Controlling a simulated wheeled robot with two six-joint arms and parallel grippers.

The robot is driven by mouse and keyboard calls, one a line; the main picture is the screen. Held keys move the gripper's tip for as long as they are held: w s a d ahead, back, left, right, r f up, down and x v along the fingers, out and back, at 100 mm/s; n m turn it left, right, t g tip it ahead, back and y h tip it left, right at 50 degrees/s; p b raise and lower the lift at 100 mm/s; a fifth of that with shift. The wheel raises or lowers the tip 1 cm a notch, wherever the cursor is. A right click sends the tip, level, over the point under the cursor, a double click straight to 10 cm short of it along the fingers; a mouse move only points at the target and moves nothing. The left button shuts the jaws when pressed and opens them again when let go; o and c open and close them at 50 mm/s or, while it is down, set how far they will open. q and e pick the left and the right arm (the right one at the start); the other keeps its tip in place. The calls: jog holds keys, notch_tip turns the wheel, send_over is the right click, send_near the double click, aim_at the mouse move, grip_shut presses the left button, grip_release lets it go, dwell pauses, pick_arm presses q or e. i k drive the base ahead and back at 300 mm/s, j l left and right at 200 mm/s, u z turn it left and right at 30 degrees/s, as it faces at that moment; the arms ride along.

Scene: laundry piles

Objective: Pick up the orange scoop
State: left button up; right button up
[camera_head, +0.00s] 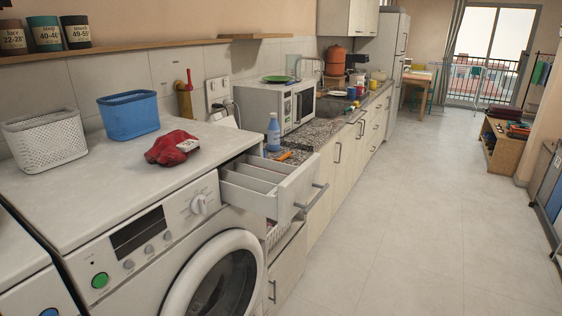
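A small orange object (283,156), which looks like the orange scoop, lies at the near end of the counter, just behind the open drawer (290,199). It is small in the picture and its full shape is hard to make out. A blue bottle (273,133) stands upright close behind it, to its left. The drawer is pulled out and has several divided compartments. Neither of my grippers is in view.
A washing machine (150,235) fills the left, with a red cloth bundle (172,147), a blue basket (129,114) and a white basket (45,139) on top. A microwave (297,105) stands behind the bottle. The floor (420,220) to the right is clear.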

aim_at(288, 155)
jog(key=i+l+u, duration=0.15)
jog(key=i+l, duration=0.3)
jog(key=i+l+u, duration=0.1)
jog(key=i+l, duration=0.35)
jog(key=i+l+u, duration=0.15)
jog(key=i+l, duration=0.25)
jog(key=l, duration=0.15)
jog(key=i+l+u, duration=0.15)
jog(key=i+l, duration=0.2)
jog(key=l, duration=0.2)
